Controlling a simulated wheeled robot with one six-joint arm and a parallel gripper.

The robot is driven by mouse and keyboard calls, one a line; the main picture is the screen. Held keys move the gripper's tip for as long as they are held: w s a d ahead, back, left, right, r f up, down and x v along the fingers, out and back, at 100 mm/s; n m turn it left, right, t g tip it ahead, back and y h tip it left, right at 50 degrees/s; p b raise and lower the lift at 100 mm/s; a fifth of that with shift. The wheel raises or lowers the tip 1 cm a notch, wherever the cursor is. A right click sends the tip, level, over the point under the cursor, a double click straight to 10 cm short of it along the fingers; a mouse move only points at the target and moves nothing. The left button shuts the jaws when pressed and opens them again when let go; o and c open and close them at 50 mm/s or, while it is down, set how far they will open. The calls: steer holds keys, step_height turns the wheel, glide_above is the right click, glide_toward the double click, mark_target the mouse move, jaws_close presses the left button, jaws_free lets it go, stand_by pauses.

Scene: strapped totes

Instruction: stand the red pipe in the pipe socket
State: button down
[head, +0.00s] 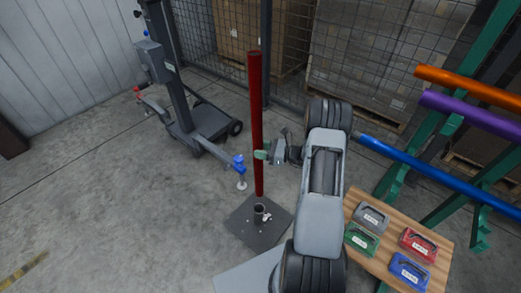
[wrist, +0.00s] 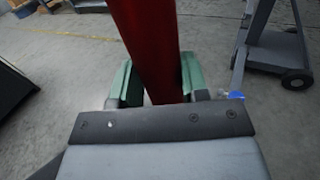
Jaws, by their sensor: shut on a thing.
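The red pipe (head: 256,110) stands upright in the head view, held by my gripper (head: 262,155) at its lower-middle part. In the wrist view the red pipe (wrist: 150,45) runs between the two green jaws of my gripper (wrist: 155,85), which are shut on it. The pipe socket (head: 259,209) is a short grey tube on a dark square base plate (head: 245,227) on the floor. In the head view the pipe's lower end shows just above and behind the socket's mouth; it looks apart from the socket. The exact gap is hard to tell.
A grey wheeled lift (head: 185,110) stands behind on the left. A green rack on the right holds an orange pipe (head: 465,86), a purple pipe (head: 470,109) and a blue pipe (head: 440,175). A wooden table (head: 353,205) bears several coloured cases. Floor to the left is clear.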

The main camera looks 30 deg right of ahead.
steer(key=shift+d+f+b, duration=0.15)
steer(key=shift+f+b, duration=2)
steer(key=shift+f, duration=0.8)
